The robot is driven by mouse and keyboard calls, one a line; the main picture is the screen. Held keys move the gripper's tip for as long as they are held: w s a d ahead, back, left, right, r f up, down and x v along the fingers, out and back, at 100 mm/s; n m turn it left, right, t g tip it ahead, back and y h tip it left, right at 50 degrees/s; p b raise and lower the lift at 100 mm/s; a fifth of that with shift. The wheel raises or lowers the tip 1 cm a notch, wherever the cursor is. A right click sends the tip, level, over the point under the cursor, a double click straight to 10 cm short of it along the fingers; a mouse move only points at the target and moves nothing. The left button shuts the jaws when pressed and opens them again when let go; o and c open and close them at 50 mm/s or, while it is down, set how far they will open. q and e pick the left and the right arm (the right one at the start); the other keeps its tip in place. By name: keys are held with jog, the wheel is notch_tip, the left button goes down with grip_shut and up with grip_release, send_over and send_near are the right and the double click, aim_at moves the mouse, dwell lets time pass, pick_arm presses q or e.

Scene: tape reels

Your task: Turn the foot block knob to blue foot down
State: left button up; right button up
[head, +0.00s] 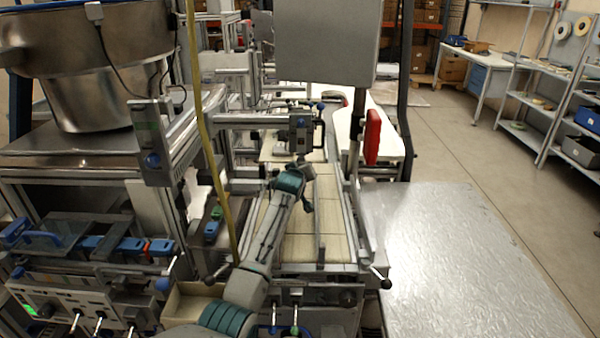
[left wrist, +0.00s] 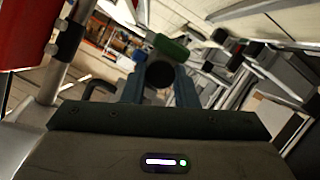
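My left arm reaches up from the bottom middle in the head view. Its left gripper (head: 303,172) is over the conveyor, just short of a grey block with a dark face (head: 299,132) and a blue knob on top (head: 320,106). In the left wrist view the fingers of my left gripper (left wrist: 159,92) stand apart. A dark round knob (left wrist: 159,75) shows between them, with a green piece (left wrist: 171,47) just above it. I cannot tell if the fingers touch the knob. No blue foot can be made out there. My right gripper is out of view.
A grey panel (head: 325,40) hangs above the conveyor (head: 299,245), with a red box (head: 373,137) beside its post. A metal bowl feeder (head: 90,80) stands at the left. A bare metal table (head: 460,260) is at the right. A yellow hose (head: 205,140) hangs left of the arm.

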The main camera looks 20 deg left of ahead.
pick_arm(q)
jog(key=shift+c, duration=1.2)
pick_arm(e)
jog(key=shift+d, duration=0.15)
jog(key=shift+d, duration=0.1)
pick_arm(q)
jog(key=m+y+b, duration=0.1)
jog(key=m, duration=0.3)
jog(key=m+y+b, duration=0.2)
jog(key=m, duration=0.2)
jog(key=d+m+y+b, duration=0.1)
jog(key=m+y, duration=0.1)
jog(key=m, duration=0.2)
jog(key=shift+w+f+m+g, duration=0.1)
jog(key=shift+f+m+g, duration=0.1)
jog(key=shift+m+g, duration=0.2)
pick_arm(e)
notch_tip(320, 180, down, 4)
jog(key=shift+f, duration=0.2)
pick_arm(q)
jog(key=o, duration=1)
